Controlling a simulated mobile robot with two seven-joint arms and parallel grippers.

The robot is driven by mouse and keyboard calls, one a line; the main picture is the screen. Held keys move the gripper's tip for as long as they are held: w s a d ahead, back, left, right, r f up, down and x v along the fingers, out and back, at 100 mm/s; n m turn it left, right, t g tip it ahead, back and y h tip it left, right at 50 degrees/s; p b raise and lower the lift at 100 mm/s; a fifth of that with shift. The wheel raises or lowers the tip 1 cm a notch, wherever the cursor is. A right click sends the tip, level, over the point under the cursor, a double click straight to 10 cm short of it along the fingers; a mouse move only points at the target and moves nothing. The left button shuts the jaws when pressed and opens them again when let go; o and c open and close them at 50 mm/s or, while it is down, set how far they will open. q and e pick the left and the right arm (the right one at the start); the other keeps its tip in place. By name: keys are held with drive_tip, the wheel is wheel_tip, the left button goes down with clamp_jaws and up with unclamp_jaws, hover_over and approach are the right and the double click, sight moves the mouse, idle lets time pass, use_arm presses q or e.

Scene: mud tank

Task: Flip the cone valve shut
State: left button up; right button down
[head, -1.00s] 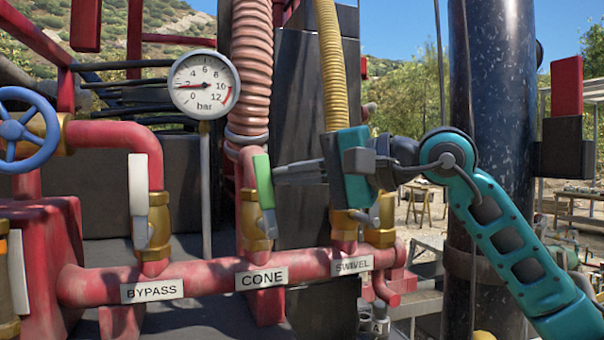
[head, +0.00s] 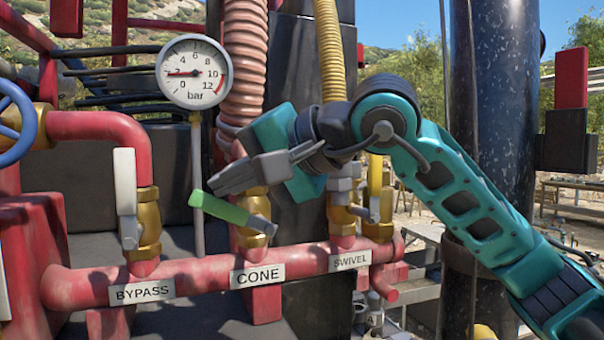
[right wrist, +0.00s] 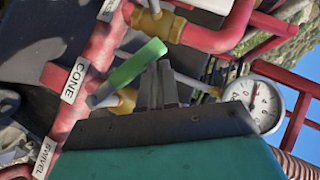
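The cone valve's green lever (head: 228,209) slants from upper left to lower right, partway between upright and flat, on a brass body (head: 252,238) above the CONE label (head: 258,274). My right gripper (head: 214,186) is just above the lever, its fingers pointing left and down. In the right wrist view the fingers (right wrist: 158,82) lie close together with nothing between them, right beside the green lever (right wrist: 138,64). I cannot tell whether they touch it. My left gripper is not in view.
The bypass valve with a white lever (head: 125,185) stands to the left, the swivel valve (head: 342,215) to the right. A pressure gauge (head: 194,72) stands behind on a thin pipe. A ribbed hose (head: 242,60) rises behind my gripper. A blue handwheel (head: 14,125) is far left.

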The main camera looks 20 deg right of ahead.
sight(210, 210)
drive_tip(key=shift+a+f+n+g+h, duration=0.3)
drive_tip(key=shift+a+f+n+h, duration=0.4)
drive_tip(key=shift+a+f+h, duration=0.45)
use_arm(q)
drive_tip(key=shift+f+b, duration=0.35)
use_arm(e)
drive_tip(key=shift+a+f, duration=0.1)
drive_tip(key=shift+f, duration=0.45)
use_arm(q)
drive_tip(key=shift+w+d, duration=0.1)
use_arm(e)
drive_tip(key=shift+f, duration=0.1)
use_arm(q)
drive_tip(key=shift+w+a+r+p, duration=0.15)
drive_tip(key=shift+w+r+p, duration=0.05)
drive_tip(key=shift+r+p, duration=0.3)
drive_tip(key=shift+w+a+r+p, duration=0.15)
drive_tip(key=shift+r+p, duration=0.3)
drive_tip(key=shift+p, duration=0.05)
use_arm(e)
drive_tip(key=s+r, duration=0.7)
drive_tip(key=r, duration=0.4)
drive_tip(key=shift+r, duration=0.15)
